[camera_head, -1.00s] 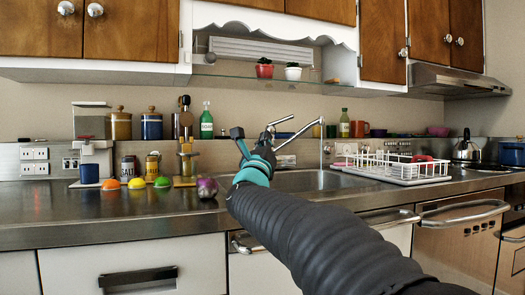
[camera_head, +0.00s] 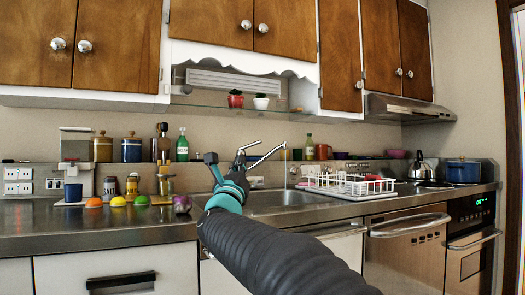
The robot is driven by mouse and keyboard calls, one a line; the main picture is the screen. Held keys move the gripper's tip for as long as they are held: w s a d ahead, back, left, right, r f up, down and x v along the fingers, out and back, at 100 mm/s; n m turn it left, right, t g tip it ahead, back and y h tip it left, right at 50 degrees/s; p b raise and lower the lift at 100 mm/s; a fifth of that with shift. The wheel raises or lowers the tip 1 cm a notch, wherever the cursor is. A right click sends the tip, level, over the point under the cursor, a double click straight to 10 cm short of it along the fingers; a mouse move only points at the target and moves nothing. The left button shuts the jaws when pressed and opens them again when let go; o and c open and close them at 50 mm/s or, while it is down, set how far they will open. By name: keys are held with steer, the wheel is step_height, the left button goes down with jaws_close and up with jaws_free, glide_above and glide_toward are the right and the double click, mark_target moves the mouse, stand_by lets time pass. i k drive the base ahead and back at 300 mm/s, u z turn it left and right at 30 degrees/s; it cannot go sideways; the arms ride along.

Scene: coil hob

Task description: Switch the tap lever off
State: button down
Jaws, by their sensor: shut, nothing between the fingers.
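The silver tap (camera_head: 262,158) stands at the back of the sink, its long spout reaching up to the right. A short silver lever (camera_head: 249,145) shows at its top. A thin stream of water (camera_head: 285,174) appears to fall from the spout's end. My gripper (camera_head: 238,168) is in front of the tap's base, just below the lever in the picture. It is shut and empty. My wrist and forearm hide part of the tap's lower body and the sink (camera_head: 275,198). Whether the gripper touches the lever cannot be told.
A white dish rack (camera_head: 350,186) stands right of the sink. Left of my arm are a purple onion-like item (camera_head: 182,204), coloured fruit, jars and a coffee machine (camera_head: 75,160). A glass shelf (camera_head: 235,108) with two small pots hangs above.

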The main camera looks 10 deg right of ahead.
mark_target(259, 142)
steer(key=k, duration=0.9)
steer(key=z, duration=0.75)
steer(key=i, duration=1.15)
steer(key=u, duration=0.65)
steer(key=i, duration=1.4)
steer(key=u, duration=0.1)
